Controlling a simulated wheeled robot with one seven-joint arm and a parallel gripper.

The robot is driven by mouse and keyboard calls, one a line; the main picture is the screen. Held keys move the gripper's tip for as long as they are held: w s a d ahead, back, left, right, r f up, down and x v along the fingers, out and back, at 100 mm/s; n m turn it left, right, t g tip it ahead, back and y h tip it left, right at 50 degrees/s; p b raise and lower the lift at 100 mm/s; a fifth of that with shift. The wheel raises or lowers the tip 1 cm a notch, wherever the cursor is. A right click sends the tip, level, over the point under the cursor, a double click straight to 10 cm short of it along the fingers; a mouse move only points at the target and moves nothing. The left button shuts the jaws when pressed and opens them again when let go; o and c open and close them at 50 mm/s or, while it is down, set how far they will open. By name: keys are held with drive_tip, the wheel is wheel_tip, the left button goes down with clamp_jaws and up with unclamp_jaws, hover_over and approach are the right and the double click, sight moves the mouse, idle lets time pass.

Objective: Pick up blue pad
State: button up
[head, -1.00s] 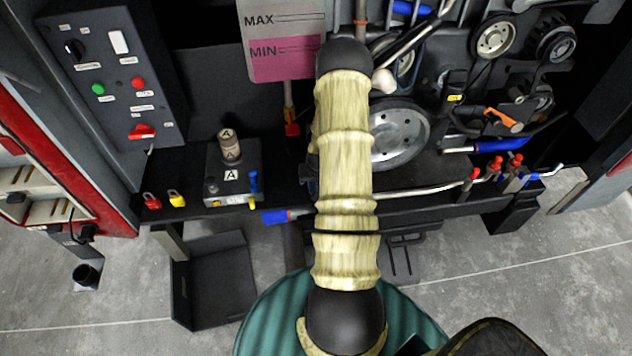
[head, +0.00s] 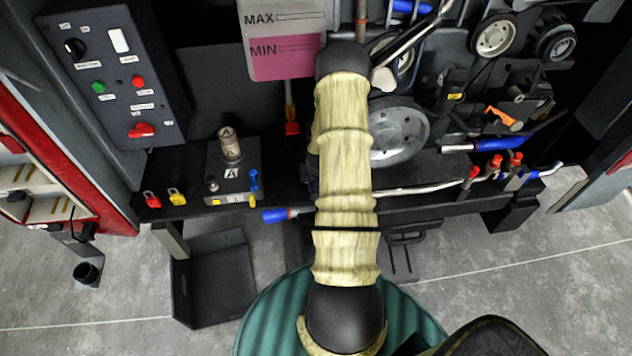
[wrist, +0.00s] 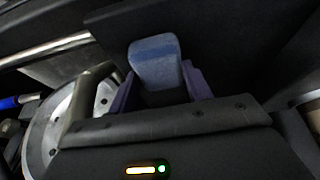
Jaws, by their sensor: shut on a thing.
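The blue pad (wrist: 154,62) shows in the wrist view as a rounded block between the two purple fingers of my gripper (wrist: 158,80). The fingers are shut on its sides, and its upper part stands out beyond them. Its lower end is in shadow. In the head view my own arm covers the gripper and the pad, so neither can be made out there.
In the head view a grey pulley wheel (head: 398,133) and belts lie right of my arm. A box marked A (head: 235,188) stands on the black ledge at left, near red and yellow padlocks (head: 152,200). A fluid tank (head: 283,40) hangs above.

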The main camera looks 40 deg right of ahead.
drive_tip(key=shift+r, duration=0.45)
drive_tip(key=b+v, duration=0.1)
drive_tip(key=v, duration=0.1)
drive_tip(key=shift+d+r, duration=0.1)
drive_tip(key=shift+r, duration=0.2)
drive_tip(key=s+a+p, duration=0.5)
drive_tip(key=s+a, duration=0.4)
drive_tip(key=s, duration=0.5)
drive_tip(key=shift+s+p, duration=0.35)
drive_tip(key=shift+s, duration=0.05)
drive_tip(key=shift+a, duration=0.1)
